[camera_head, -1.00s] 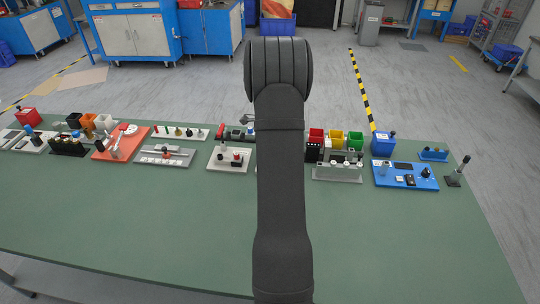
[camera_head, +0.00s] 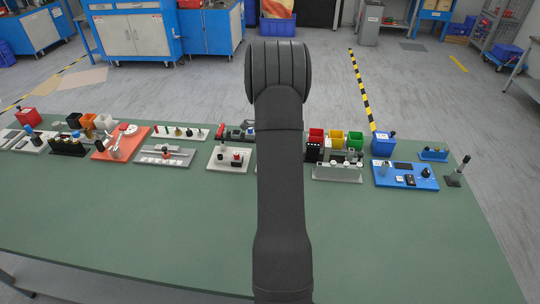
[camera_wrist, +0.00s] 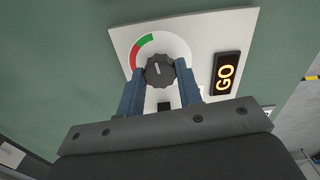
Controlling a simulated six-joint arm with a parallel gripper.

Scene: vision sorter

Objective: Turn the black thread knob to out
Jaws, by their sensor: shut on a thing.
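In the wrist view a round, ridged black knob (camera_wrist: 158,71) with a pale pointer line sits on a white panel (camera_wrist: 202,38). The pointer line runs roughly up and down in the picture. A dial arc with a red part and a green part (camera_wrist: 147,40) curves around the knob's upper left. My gripper (camera_wrist: 160,68) has its blue fingers on both sides of the knob and is shut on it. I can read no "out" label. In the head view my arm hides the gripper and the knob.
A lit GO display (camera_wrist: 226,72) stands right of the knob on the panel. In the head view several devices line the green table (camera_head: 150,220), including a blue panel (camera_head: 405,183) and an orange plate (camera_head: 108,150). The front of the table is clear.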

